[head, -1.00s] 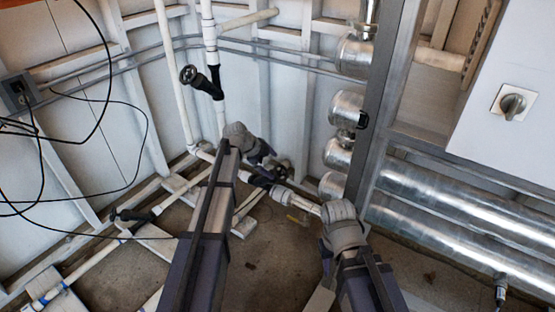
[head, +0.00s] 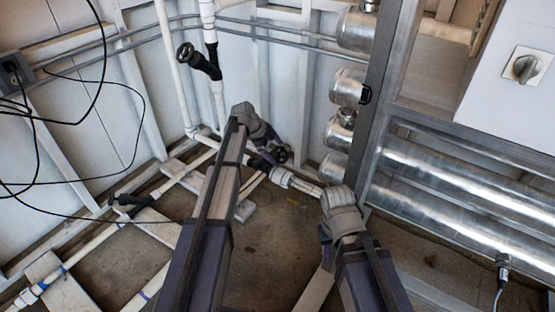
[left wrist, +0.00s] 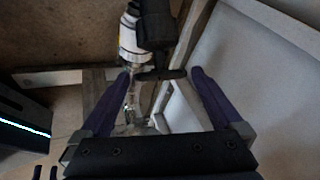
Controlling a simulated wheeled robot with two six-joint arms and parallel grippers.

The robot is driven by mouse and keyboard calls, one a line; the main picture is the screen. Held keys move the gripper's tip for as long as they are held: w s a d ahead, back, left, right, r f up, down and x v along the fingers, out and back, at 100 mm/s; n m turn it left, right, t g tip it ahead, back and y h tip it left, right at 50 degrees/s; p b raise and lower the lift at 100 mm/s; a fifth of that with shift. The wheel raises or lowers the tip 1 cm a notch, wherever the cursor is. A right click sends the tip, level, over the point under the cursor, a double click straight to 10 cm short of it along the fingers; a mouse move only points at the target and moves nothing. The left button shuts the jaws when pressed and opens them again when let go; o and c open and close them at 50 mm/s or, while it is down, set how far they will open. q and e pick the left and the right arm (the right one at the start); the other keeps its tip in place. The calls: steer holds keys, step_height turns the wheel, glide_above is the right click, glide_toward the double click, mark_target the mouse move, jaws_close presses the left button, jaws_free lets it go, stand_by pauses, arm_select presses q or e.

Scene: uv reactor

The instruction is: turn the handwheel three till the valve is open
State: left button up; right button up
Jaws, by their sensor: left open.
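A dark round handwheel (head: 279,155) sits on a black valve in the pale low pipe near the back corner. I cannot read which number it bears. My left arm reaches in to it from the left, its wrist close above and beside it. In the left wrist view my left gripper (left wrist: 160,76) is open, one finger on each side of the dark handwheel (left wrist: 163,74), seen nearly edge-on; contact is not clear. The black valve body (left wrist: 156,27) and white pipe are just beyond. My right arm stands bent at lower right; its gripper does not show.
Another black handwheel (head: 185,52) is on the upright pipe, and a black valve (head: 130,201) is on the left floor pipe. A steel post (head: 375,110) and shiny horizontal pipes (head: 460,180) bound the right. Black cables (head: 140,100) hang at left.

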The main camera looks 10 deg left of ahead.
arm_select(q)
steer(key=shift+b+x, duration=0.55)
steer(key=shift+x, duration=0.6)
arm_select(e)
step_height(320, 180, down, 2)
arm_select(q)
steer(key=shift+c, duration=0.2)
steer(key=c, duration=1)
steer(key=shift+o, duration=0.2)
steer(key=shift+s, duration=0.1)
arm_select(e)
steer(key=shift+f, duration=0.15)
